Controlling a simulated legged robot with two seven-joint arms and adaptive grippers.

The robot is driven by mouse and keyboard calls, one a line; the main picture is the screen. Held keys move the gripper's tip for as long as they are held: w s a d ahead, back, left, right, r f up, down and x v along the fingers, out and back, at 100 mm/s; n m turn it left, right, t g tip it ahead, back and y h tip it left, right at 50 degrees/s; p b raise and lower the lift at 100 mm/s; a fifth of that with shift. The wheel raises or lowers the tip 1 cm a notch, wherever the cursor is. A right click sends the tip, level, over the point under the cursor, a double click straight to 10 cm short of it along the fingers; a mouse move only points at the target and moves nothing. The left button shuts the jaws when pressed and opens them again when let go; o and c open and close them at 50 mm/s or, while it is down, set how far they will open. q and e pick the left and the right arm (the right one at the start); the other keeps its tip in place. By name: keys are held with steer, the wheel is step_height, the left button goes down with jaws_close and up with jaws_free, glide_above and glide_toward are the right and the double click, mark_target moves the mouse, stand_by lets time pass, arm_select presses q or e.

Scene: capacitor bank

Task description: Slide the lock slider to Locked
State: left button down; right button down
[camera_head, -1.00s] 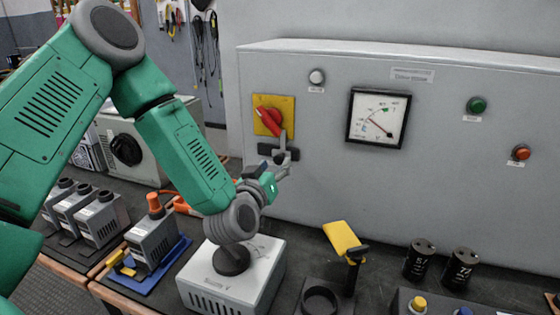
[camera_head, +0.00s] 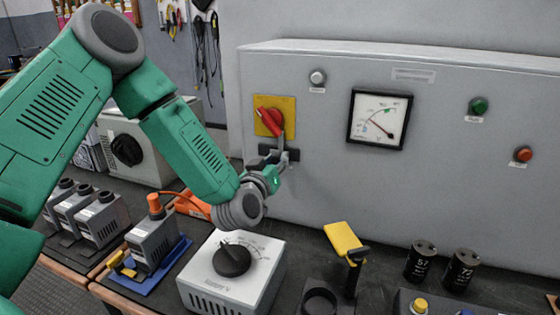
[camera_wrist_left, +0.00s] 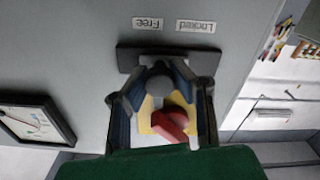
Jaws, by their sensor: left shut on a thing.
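The lock slider (camera_wrist_left: 160,72) is a dark knob on a black track (camera_wrist_left: 130,58), below the red switch on the grey cabinet. In the left wrist view, which is turned over, the label "Free" (camera_wrist_left: 148,23) and the label "Locked" (camera_wrist_left: 196,27) stand beside the track. The knob sits nearer the Free label. My left gripper (camera_head: 279,154) is at the track in the head view, its fingers on both sides of the knob and shut on it. The fingers hide part of the knob and track. My right gripper is not in view.
The red rotary switch (camera_head: 270,120) on its yellow plate is right above the track. A gauge (camera_head: 379,118) is to the right. A grey box with a black dial (camera_head: 232,260) stands below my left wrist. A yellow-handled item (camera_head: 342,240) stands on the bench.

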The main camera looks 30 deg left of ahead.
arm_select(q)
steer(key=a, duration=0.2)
steer(key=shift+s+a, duration=0.3)
steer(key=c, duration=1.3)
jaws_free()
steer(key=shift+s+a, duration=0.15)
steer(key=shift+f, duration=0.1)
steer(key=v, duration=0.7)
steer(key=shift+s, duration=0.2)
